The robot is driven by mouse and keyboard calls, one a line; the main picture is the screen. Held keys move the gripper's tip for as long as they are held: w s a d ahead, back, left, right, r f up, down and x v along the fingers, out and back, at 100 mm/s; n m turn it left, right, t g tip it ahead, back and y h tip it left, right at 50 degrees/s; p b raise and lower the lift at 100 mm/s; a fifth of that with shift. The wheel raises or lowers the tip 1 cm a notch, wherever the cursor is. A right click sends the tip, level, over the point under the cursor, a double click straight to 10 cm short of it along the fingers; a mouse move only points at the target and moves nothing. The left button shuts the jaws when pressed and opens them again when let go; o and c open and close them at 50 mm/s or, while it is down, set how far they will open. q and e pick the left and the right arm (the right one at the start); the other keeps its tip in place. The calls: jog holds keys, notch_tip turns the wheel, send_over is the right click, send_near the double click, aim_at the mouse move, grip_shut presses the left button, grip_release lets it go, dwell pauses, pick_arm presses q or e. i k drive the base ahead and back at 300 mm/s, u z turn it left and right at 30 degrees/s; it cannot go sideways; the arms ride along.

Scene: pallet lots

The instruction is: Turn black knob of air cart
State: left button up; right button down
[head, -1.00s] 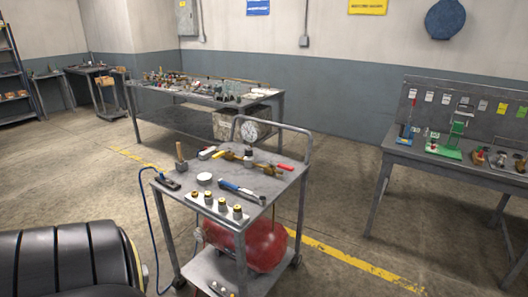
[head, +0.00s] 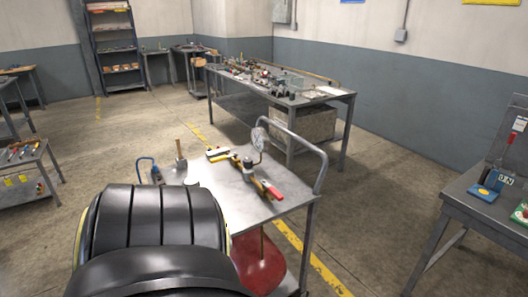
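The air cart (head: 291,204) stands in the middle of the head view, with a grey metal top and a curved push handle (head: 322,170). On its top is a brass fitting line with a red-handled valve (head: 272,191) and a round white gauge (head: 258,138). A small dark and grey knob-like part (head: 248,172) sits on this line below the gauge; I cannot tell its exact shape or colour. A red tank (head: 256,268) shows on the level below. A large black ribbed, tyre-like shape (head: 163,216) hides the cart's near left part. Neither gripper is in view.
A grey workbench (head: 335,94) with several small parts stands behind the cart. Another table (head: 462,196) with coloured tools is at the right. A shelf (head: 97,52) stands at the back left. Open floor lies left of the cart and between it and the right table.

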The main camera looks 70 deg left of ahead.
aim_at(248, 163)
jog(key=u, duration=0.7)
jog(key=i, duration=1.3)
jog(key=u, duration=1.25)
